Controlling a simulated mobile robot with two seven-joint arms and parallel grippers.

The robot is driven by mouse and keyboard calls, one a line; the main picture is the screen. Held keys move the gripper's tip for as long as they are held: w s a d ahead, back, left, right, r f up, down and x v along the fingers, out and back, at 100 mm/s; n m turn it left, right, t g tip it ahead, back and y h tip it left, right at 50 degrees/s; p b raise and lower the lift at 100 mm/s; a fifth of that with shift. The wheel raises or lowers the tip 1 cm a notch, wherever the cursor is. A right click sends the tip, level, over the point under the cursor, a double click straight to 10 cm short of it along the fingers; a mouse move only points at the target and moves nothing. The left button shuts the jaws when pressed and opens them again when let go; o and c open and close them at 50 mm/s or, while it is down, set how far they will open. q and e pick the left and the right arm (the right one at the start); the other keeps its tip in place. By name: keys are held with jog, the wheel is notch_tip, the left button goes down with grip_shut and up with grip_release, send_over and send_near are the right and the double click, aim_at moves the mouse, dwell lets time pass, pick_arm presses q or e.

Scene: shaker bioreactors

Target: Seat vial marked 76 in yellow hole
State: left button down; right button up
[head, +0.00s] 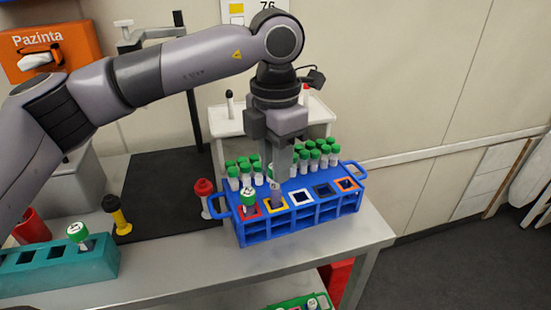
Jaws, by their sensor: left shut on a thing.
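A blue rack (290,229) stands on the bench with a row of holes framed in different colours. The yellow hole (277,205) is second from the left. My left gripper (276,184) points straight down just above the yellow hole, shut on a small vial. The fingers hide most of this vial, and I cannot read its number or tell whether its lower end is inside the hole. A green-capped vial (248,197) stands in the red-framed hole beside it. My right gripper is not in view.
Several green-capped vials (313,158) stand behind the front row. A teal rack (75,268) holding a green-capped vial is at left. Red-topped (204,190) and yellow (120,215) items stand near the dark mat (160,180). A wall sign (255,12) shows 76 and a yellow square.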

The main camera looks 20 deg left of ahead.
pick_arm(q)
jog(key=shift+f+b, duration=1.65)
jog(key=shift+f, duration=0.35)
dwell(1.8)
jog(key=c, duration=0.8)
grip_release()
jog(key=shift+r, duration=3.6)
